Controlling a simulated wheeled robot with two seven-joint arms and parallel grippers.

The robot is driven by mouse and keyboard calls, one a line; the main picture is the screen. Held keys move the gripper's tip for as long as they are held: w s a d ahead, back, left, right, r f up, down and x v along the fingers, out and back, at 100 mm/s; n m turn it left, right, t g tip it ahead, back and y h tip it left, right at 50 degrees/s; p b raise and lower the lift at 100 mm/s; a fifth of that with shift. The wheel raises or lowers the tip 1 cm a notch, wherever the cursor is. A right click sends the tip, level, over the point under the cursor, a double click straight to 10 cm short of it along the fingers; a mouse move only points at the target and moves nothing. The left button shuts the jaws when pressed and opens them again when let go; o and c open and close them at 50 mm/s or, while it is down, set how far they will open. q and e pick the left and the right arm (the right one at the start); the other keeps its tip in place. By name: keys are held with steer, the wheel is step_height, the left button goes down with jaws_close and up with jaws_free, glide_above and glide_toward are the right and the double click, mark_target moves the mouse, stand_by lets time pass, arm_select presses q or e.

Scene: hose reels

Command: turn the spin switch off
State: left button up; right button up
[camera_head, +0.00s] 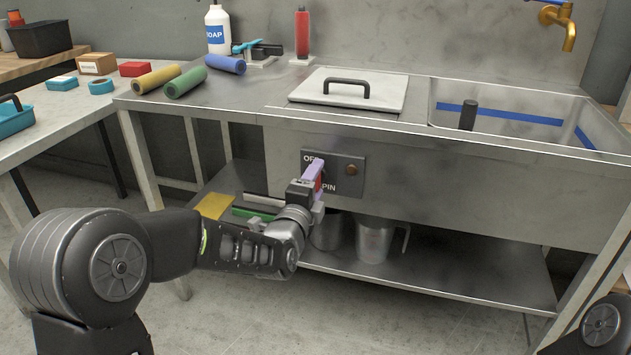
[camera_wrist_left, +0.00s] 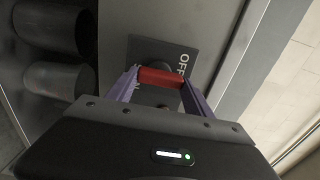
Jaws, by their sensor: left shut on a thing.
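The spin switch is a red handle (camera_wrist_left: 161,77) on a dark panel (camera_head: 346,166) on the front of the steel sink unit. The panel carries the letters OFF at the top and SPIN at the bottom, both partly covered in the head view. My left gripper (camera_head: 317,177) is at the panel's left part, shut on the red handle. In the wrist view its purple fingers (camera_wrist_left: 160,84) stand on either side of the handle. Which label the handle points to cannot be told. My right gripper is out of view.
A small brown round knob or lamp (camera_head: 352,170) sits on the panel's right. A white lid (camera_head: 350,90) and a basin (camera_head: 520,110) are above. A side table (camera_head: 75,110) is at left.

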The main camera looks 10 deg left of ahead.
arm_select(q)
steer(key=o, duration=1.4)
steer(key=shift+s, duration=0.15)
steer(key=s, duration=0.2)
steer(key=s+p, duration=0.1)
steer(key=s, duration=0.4)
steer(key=shift+s+a+p, duration=0.25)
steer(key=shift+p, duration=0.05)
